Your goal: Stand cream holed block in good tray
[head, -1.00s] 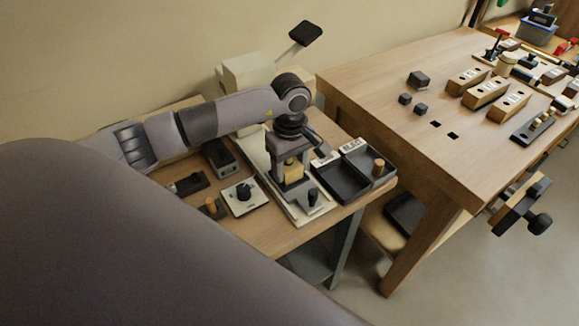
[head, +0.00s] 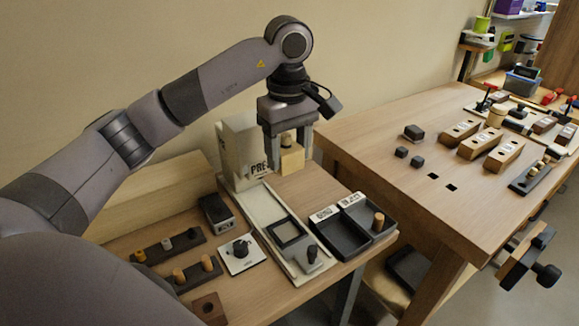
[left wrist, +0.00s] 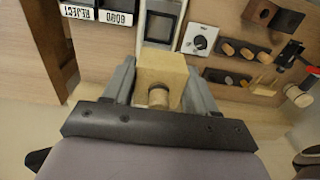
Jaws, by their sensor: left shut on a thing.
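The cream block (head: 292,160) is held in my left gripper (head: 287,147), upright and in the air above the press bench. In the left wrist view the block (left wrist: 162,72) sits between the two fingers, with a round wooden piece at its near side; I cannot tell how far it goes in. The good tray (head: 335,245) is the left one of two black trays, to the right of and below the gripper, and its floor looks empty. Its white label (left wrist: 115,17) shows in the left wrist view. My right gripper is not in view.
The reject tray (head: 362,215) beside it holds an orange peg (head: 379,222). The press (head: 243,150) stands behind, its white base (head: 270,225) with a square dark recess below my gripper. A knob panel (head: 238,256) and peg racks (head: 168,245) lie left. A large workbench (head: 420,215) stands right.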

